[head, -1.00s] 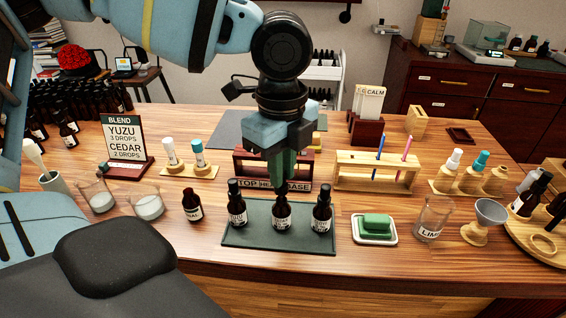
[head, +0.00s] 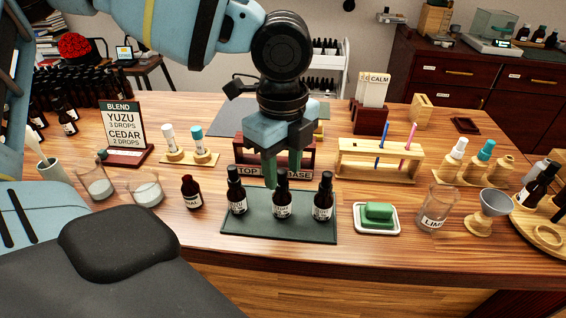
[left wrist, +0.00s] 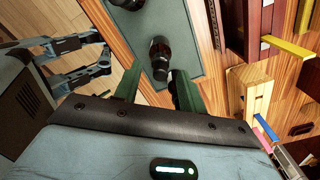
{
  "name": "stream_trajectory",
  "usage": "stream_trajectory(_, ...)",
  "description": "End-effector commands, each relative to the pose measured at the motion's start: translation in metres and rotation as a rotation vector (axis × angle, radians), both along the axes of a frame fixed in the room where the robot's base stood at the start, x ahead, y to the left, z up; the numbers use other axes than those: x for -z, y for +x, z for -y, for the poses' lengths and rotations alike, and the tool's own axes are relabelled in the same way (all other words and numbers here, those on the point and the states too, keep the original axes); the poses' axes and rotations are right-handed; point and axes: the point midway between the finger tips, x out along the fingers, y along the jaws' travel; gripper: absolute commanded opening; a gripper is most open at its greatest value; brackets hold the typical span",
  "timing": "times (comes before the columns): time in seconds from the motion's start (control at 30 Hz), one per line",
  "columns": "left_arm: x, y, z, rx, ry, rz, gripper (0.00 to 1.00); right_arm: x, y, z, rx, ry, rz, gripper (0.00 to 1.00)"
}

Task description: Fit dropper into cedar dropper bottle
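Three dark bottles with black dropper tops stand upright on the dark green mat (head: 245,234): a left bottle (head: 237,200), a middle bottle (head: 281,209) and a right bottle (head: 323,205). Their labels are too small to read surely, so I cannot tell which is cedar. My left gripper (head: 282,176) is open, its green fingers apart above and around the middle bottle's top. In the left wrist view the open fingers (left wrist: 155,90) frame the middle bottle's dark top (left wrist: 160,58), with nothing clasped.
A small open brown bottle (head: 191,191) stands left of the mat. Glass beakers (head: 146,190) stand further left. A green block in a white dish (head: 377,231) lies right, beside an empty beaker (head: 435,212) and a funnel (head: 487,210). A wooden rack (head: 380,165) stands behind.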

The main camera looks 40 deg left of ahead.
Motion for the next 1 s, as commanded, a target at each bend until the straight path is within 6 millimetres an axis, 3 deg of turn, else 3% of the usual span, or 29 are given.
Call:
stream_trajectory(0.27,-0.003,0.0,0.0,0.0,0.0,0.001,0.41,0.0,-0.002,0.0,0.001,0.0,-0.004,0.36)
stream_trajectory(0.7,-0.063,0.001,0.0,-0.001,0.0,0.004,0.41,-0.004,-0.002,0.0,0.001,0.0,-0.001,0.36)
stream_trajectory(1.0,-0.079,0.0,0.0,0.0,0.0,0.0,0.41,-0.005,-0.002,0.0,0.001,0.001,0.0,0.36)
